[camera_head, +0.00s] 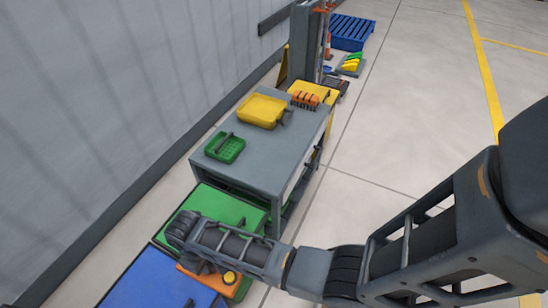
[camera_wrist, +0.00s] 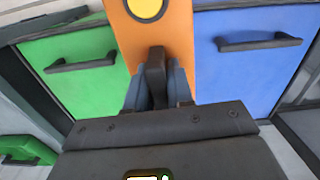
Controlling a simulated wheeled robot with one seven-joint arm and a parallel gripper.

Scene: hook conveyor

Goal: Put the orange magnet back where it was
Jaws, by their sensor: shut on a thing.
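The orange magnet (camera_wrist: 180,30) is a flat orange block with a round yellow disc and a dark handle. In the wrist view it stands upright in the picture between a green front on the left and a blue front on the right. My gripper (camera_wrist: 155,88) is shut on its dark handle. In the head view the magnet (camera_head: 205,282) shows partly from under my arm, low in the picture, by my gripper (camera_head: 193,264). My arm hides the rest of it. I cannot tell whether it touches the fronts behind it.
The green cabinet (camera_head: 222,204) and blue cabinet (camera_head: 150,284) stand side by side by the wall. Open floor lies to the right.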

